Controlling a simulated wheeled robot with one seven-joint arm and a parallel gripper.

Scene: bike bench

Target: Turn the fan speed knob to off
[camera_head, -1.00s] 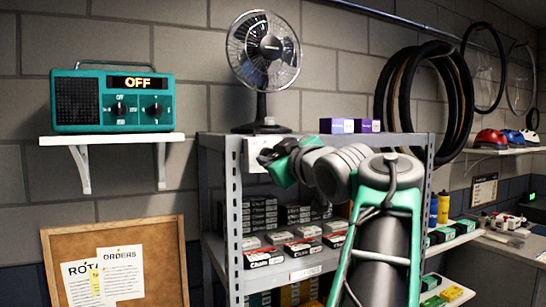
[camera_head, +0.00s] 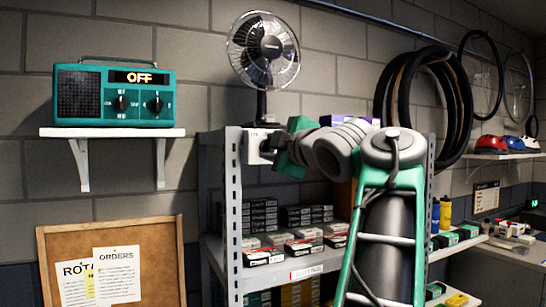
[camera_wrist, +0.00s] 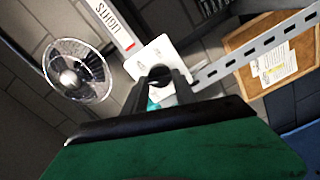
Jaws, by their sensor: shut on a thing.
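The fan (camera_head: 263,50) stands on top of the shelf unit; it also shows at the left of the wrist view (camera_wrist: 77,72). A white control box (camera_head: 252,136) is at the shelf's front post, below the fan. In the wrist view its white face (camera_wrist: 172,52) carries a dark round knob (camera_wrist: 160,72). My gripper (camera_head: 270,147) reaches the box from the right. In the wrist view my gripper (camera_wrist: 160,82) is shut on the knob, a finger on each side. The knob's pointer and markings are hidden or too small to read.
A teal radio (camera_head: 115,97) reading OFF sits on a wall shelf (camera_head: 112,132) at left. The metal shelf unit (camera_head: 233,200) holds several boxes below my arm. A cork board (camera_head: 160,250) leans at lower left. Tyres (camera_head: 460,110) hang at right.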

